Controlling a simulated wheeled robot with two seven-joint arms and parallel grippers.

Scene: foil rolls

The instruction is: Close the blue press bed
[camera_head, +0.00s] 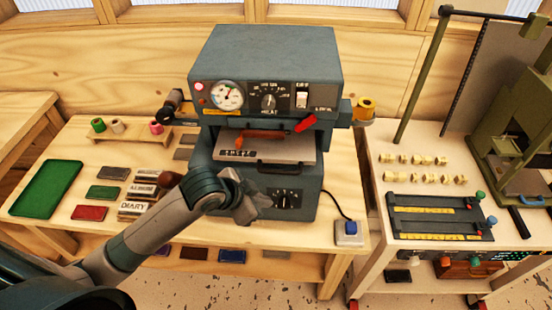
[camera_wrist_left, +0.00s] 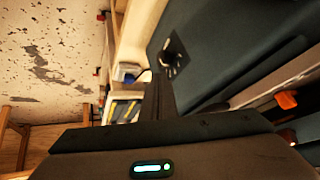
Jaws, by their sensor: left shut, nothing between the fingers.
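The blue-grey press (camera_head: 265,65) stands on the wooden table, with a gauge, a dial and a switch on its upper front. Its bed (camera_head: 290,151) is a pale plate in the opening below, sticking out toward me, with a dark handle (camera_head: 280,168) along its front edge. Dark type sits at the plate's left. My left gripper (camera_head: 257,203) is shut and empty, low in front of the press's lower dial panel, below the bed handle. In the left wrist view the shut fingers (camera_wrist_left: 160,97) point toward the press's side of the picture. My right gripper is out of view.
A red lever (camera_head: 306,123) and a foil roll (camera_head: 365,106) are at the press's right. A green tray (camera_head: 46,187) and several type blocks lie left. Another table holds a green machine.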

